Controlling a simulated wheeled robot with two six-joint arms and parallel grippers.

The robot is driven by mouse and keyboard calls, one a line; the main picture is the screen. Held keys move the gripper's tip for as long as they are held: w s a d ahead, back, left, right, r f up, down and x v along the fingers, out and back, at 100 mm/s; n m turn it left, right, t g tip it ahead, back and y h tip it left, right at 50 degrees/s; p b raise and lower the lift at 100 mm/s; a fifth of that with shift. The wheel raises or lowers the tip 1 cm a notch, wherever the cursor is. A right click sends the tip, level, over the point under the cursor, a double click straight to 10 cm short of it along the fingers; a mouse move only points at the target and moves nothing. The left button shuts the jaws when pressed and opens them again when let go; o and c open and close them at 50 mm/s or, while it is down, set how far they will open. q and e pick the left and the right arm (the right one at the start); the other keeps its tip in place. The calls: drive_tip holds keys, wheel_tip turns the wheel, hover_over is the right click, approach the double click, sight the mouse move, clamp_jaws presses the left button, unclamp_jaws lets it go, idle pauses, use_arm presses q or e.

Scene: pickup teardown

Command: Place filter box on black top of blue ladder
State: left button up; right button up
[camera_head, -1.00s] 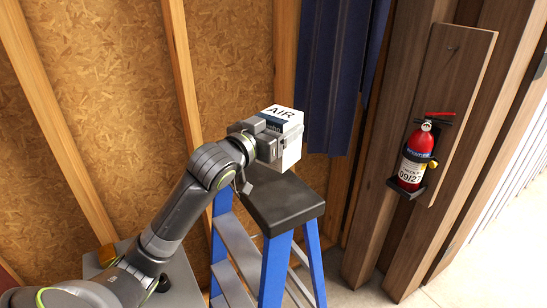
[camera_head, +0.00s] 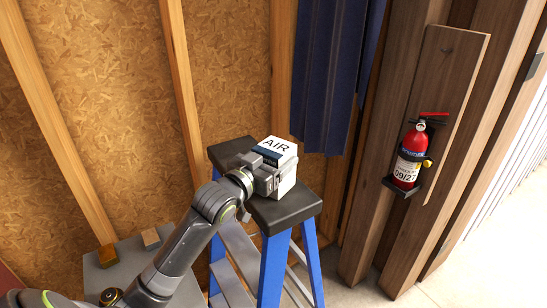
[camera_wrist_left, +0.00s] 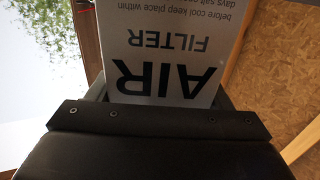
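The white and dark blue filter box (camera_head: 286,172), marked AIR, is at the black top (camera_head: 292,208) of the blue ladder (camera_head: 274,270). My left gripper (camera_head: 270,172) comes in from the left and is closed around the box's sides. In the left wrist view the filter box (camera_wrist_left: 165,55) fills the space between the fingers, its lettering upside down. The box's lower edge looks very close to the black top; I cannot tell if it touches. The gripper and arm hide part of the top. My right gripper is not in view.
A red fire extinguisher (camera_head: 410,155) hangs on a wooden post at the right. A dark blue corrugated panel (camera_head: 330,80) stands behind the ladder. A chipboard wall (camera_head: 110,90) lies behind.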

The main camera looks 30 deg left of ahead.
use_arm(q)
drive_tip(key=o, duration=0.4)
drive_tip(key=shift+c, duration=0.2)
drive_tip(key=shift+s, duration=0.1)
drive_tip(key=shift+r, duration=0.2)
drive_tip(key=s+a+p, duration=0.1)
drive_tip(key=s+p, duration=0.5)
drive_tip(key=s, duration=0.6)
drive_tip(key=shift+a, duration=0.3)
drive_tip(key=shift+f, duration=0.1)
